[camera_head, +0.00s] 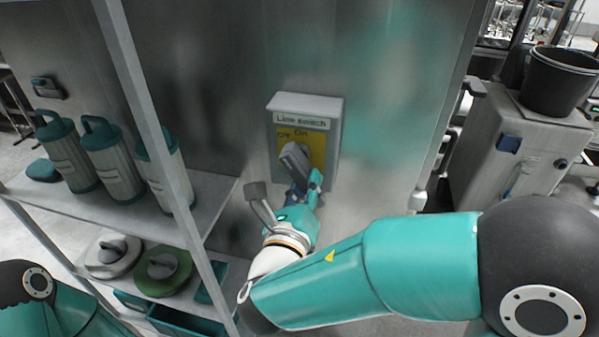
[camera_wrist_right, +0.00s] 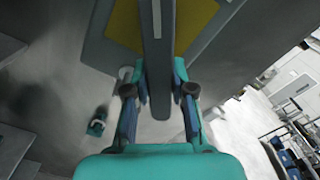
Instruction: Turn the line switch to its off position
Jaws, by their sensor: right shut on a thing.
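The line switch (camera_head: 305,140) is a grey box on the metal wall, with a yellow plate marked "Off" on the left and "On" on the right. Its grey handle (camera_head: 295,158) is tilted, its upper end leaning left toward the "Off" mark. My right gripper (camera_head: 304,190) is at the lower end of the handle. In the right wrist view the handle (camera_wrist_right: 157,50) runs between the two fingers of my right gripper (camera_wrist_right: 160,95), which are shut on it. The gripper hides the handle's lower end in the head view. My left gripper is not in view; only part of my left arm shows.
A shelf rack (camera_head: 215,195) with several teal-lidded canisters (camera_head: 117,165) stands at the left, close to my right wrist. Round lidded items (camera_head: 163,270) lie on its lower shelf. A grey cabinet (camera_head: 490,150) with a black bucket (camera_head: 556,82) stands at the right.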

